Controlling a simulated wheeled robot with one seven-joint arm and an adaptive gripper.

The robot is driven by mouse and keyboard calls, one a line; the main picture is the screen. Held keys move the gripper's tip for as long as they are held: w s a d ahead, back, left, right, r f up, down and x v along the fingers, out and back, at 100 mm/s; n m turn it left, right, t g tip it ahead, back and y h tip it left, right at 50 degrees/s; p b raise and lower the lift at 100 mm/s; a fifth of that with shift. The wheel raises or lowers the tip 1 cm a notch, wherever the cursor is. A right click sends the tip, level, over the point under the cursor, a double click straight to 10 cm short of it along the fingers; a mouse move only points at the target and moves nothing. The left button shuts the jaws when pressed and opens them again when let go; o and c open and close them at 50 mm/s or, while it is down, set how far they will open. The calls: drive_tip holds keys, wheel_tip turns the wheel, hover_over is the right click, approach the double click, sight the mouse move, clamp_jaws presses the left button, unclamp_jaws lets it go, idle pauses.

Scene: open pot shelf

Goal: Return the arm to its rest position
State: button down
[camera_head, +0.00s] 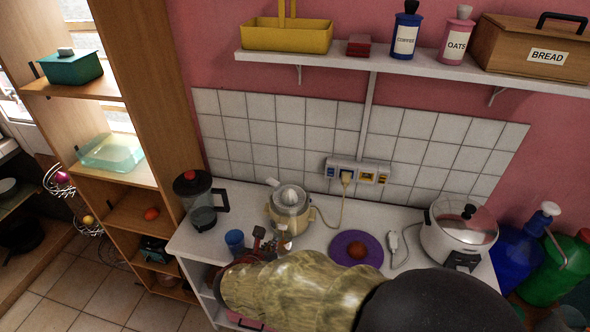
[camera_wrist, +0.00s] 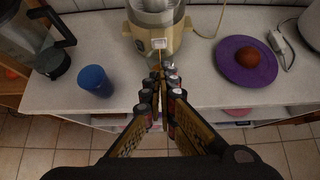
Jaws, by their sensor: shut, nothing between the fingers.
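My arm (camera_head: 300,288) reaches in from the lower right of the head view, over the front of the white counter (camera_head: 325,240). My gripper (camera_head: 262,238) is at the counter's front edge, in front of the yellow juicer (camera_head: 288,208). In the wrist view my gripper (camera_wrist: 163,80) points at the juicer's base (camera_wrist: 156,42), with its fingertips together and nothing held. Whether the tips touch the juicer cannot be told. The arm hides part of the counter's front and the shelf below.
A blue cup (camera_wrist: 94,80) stands left of my gripper, with a blender (camera_head: 200,200) beyond it. A purple plate (camera_head: 340,243) with a round brown item and a white cooker (camera_head: 458,236) are to the right. A wall shelf (camera_head: 400,69) hangs above; a tall wooden shelf (camera_head: 160,90) stands left.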

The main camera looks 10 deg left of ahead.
drive_tip(key=shift+f, duration=0.1)
drive_tip(key=s+d+r+m+g+h, duration=0.1)
drive_tip(key=s+d+m+g, duration=0.2)
drive_tip(key=s+d+m, duration=0.45)
drive_tip(key=s+d+r+m+g+h, duration=0.1)
drive_tip(key=s+d+m+g, duration=0.25)
drive_tip(key=d+m, duration=0.65)
drive_tip(key=s+d+r+m+t+y+b, duration=0.1)
drive_tip(key=s+d+r+m, duration=0.3)
drive_tip(key=d+r+m, duration=0.3)
drive_tip(key=s+d+r+m+t+y+b, duration=0.1)
drive_tip(key=s+d+r+m, duration=0.4)
drive_tip(key=m, duration=0.5)
drive_tip(key=d+r+y, duration=0.1)
drive_tip(key=d, duration=0.1)
drive_tip(key=shift+d+r+b, duration=0.3)
drive_tip(key=shift+d+r, duration=0.1)
